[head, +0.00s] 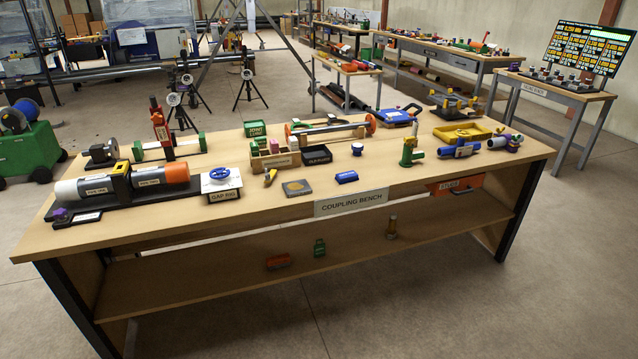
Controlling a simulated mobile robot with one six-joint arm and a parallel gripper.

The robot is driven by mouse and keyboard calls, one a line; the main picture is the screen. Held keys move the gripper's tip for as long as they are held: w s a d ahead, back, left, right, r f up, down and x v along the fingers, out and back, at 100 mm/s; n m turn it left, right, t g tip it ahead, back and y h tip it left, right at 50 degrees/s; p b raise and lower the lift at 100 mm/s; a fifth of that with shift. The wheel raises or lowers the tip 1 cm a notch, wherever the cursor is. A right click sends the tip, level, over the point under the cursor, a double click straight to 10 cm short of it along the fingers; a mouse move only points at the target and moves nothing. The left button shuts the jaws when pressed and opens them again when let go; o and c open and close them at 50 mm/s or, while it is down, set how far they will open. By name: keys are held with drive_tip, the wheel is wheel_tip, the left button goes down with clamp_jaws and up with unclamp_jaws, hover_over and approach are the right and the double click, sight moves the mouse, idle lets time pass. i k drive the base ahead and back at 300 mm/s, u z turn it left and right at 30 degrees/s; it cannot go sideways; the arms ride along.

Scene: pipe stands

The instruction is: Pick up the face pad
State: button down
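The coupling bench (130,228) fills the middle of the head view. No label reading "face pad" can be made out on it. A flat grey square piece (298,188) with a tan mark lies near the front edge and looks most like a pad. I cannot tell for sure which of these is the face pad. My gripper is not in view.
Left of the grey piece stand a blue handwheel on the gap rig (221,183) and a white and orange pipe (150,178). Behind it are a bin with small blocks (275,159) and a black box (317,155).

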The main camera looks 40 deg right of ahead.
sight(349, 177)
drive_tip(key=u, duration=0.8)
drive_tip(key=i, duration=1.25)
drive_tip(key=z, duration=4.55)
drive_tip(key=i, duration=0.1)
drive_tip(key=u, duration=3.25)
